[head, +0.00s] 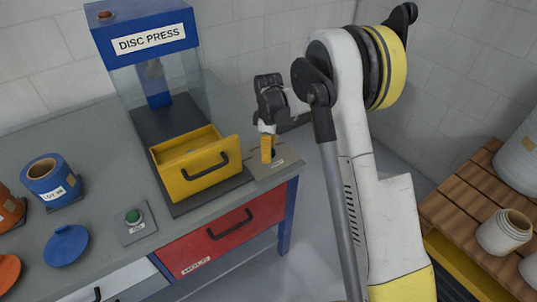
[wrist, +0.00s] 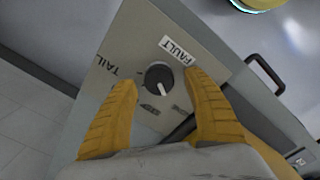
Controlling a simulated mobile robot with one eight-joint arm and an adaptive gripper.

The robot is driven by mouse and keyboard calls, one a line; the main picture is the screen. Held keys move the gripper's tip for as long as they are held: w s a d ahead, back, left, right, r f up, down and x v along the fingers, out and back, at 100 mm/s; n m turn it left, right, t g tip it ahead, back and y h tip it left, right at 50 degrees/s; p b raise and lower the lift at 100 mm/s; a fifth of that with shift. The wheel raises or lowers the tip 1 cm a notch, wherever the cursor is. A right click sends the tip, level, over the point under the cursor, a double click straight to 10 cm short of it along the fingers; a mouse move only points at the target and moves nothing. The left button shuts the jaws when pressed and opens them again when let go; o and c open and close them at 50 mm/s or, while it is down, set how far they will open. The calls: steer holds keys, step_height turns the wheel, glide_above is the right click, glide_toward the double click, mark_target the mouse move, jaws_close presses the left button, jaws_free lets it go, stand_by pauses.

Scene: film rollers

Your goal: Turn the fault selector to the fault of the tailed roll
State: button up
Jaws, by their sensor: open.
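The fault selector is a dark round knob (wrist: 158,77) with a white pointer line, on a grey plate (wrist: 140,35) in the wrist view. The pointer is toward the lower right, away from the word TAIL at the plate's left. A FAULT label (wrist: 178,49) is above the knob; other markings below it are too small to read. My gripper (wrist: 163,80) is open, one yellow finger on each side of the knob, with gaps showing. In the head view my gripper (head: 267,155) is over the plate (head: 281,166) at the bench's right corner, hiding the knob.
An open yellow drawer (head: 190,181) of the disc press (head: 150,42) stands left of my gripper. A green button (head: 133,216) and a blue roll (head: 48,181) are farther left. Pale rolls (head: 502,234) stand on a wooden pallet (head: 455,210) at right; I cannot tell a tail.

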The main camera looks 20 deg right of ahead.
steer(key=shift+f, duration=0.25)
steer(key=c, duration=1.2)
